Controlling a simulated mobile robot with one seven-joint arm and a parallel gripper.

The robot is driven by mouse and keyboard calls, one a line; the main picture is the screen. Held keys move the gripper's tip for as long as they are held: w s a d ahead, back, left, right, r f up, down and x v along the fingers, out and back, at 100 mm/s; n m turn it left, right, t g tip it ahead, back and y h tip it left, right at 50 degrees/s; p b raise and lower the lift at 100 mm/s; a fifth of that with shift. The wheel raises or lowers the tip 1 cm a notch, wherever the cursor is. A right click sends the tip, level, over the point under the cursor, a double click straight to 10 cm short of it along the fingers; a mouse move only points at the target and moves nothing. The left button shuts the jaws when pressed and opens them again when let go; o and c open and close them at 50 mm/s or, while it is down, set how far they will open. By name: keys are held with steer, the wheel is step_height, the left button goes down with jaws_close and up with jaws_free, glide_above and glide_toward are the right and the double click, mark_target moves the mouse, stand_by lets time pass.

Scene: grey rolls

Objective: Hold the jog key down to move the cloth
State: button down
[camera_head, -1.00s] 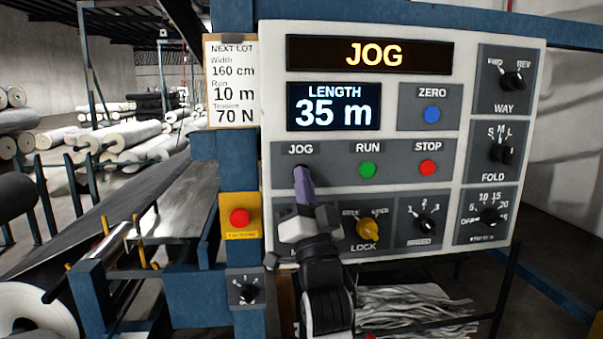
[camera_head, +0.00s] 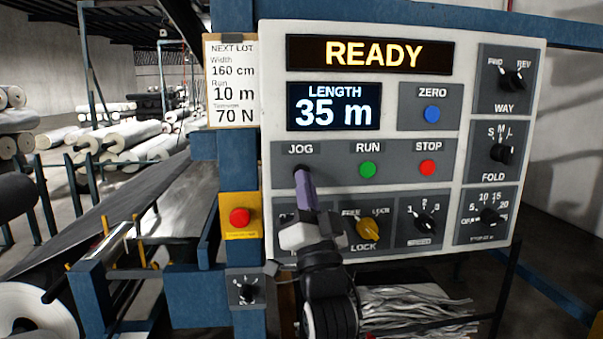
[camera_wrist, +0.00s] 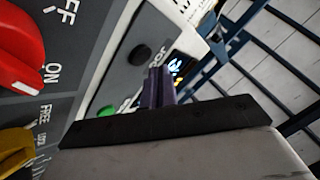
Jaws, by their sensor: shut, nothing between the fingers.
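The control panel (camera_head: 400,265) stands in front of me. Its top display (camera_head: 370,54) reads READY, and the length display (camera_head: 333,106) reads 35 m. The dark jog key lies under the JOG label and is mostly hidden by my fingertips in the head view. In the wrist view the jog key (camera_wrist: 140,56) shows as a dark round button. My gripper (camera_head: 303,175) is shut and empty, its purple fingers pointing at the key. I cannot tell the exact gap, if any. Grey cloth (camera_head: 110,205) lies along the machine at left.
Close by are the green RUN button (camera_head: 368,170), red STOP button (camera_head: 428,168), yellow LOCK knob (camera_head: 368,229) and a red button on a yellow plate (camera_head: 240,217). A lot card (camera_head: 232,82) reads 10 m run. Grey and white rolls lie behind at left.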

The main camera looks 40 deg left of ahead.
steer(key=s+d, duration=0.3)
steer(key=shift+d, duration=0.2)
stand_by(0.6)
